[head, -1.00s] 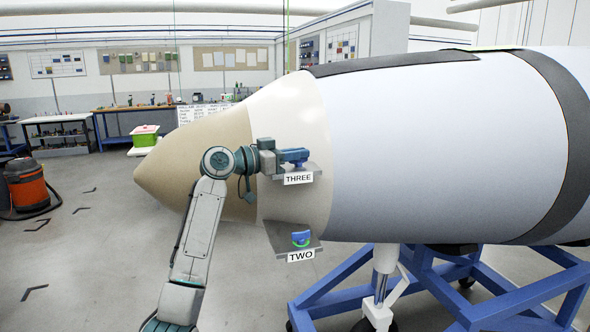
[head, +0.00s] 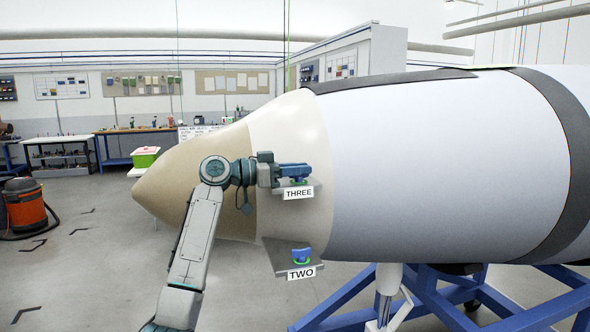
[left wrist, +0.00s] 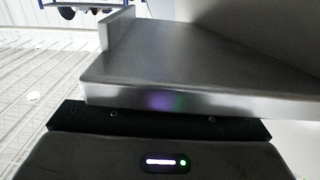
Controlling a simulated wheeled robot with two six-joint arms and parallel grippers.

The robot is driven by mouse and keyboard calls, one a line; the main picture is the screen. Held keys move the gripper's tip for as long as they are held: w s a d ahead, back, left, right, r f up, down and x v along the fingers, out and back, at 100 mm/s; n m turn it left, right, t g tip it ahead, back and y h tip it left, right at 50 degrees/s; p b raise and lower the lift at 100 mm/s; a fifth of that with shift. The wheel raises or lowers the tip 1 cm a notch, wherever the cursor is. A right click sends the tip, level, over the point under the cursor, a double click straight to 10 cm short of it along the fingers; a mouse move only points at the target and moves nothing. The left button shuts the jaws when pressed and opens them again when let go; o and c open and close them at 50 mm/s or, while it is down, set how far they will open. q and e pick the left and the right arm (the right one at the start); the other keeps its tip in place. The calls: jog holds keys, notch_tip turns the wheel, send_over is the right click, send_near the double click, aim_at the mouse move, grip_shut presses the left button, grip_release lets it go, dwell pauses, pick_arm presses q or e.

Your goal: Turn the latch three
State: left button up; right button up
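Latch three is a blue handle (head: 297,170) with a bit of green under it, on a small grey shelf above the THREE label (head: 299,193) on the jet's nose. My left gripper (head: 279,172) reaches it from the left and appears to be at the handle. Its fingers are hard to tell from the blue handle, so I cannot see whether it grips. My right gripper is out of view.
Latch two (head: 301,256), blue and green, sits on a lower shelf with the TWO label (head: 301,273). The white fuselage (head: 440,160) fills the right, on a blue stand (head: 345,310). An orange vacuum (head: 24,205) stands far left. The floor left of the nose is mostly open.

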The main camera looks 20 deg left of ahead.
pick_arm(q)
jog(key=shift+o, duration=0.9)
jog(key=shift+w+d+f, duration=0.1)
jog(key=shift+w+d, duration=0.15)
jog(key=shift+d, duration=0.1)
jog(key=b+v, duration=0.5)
jog(key=v, duration=0.5)
jog(key=shift+s+a, duration=0.2)
jog(key=shift+a, duration=0.1)
jog(key=shift+a+f, duration=0.1)
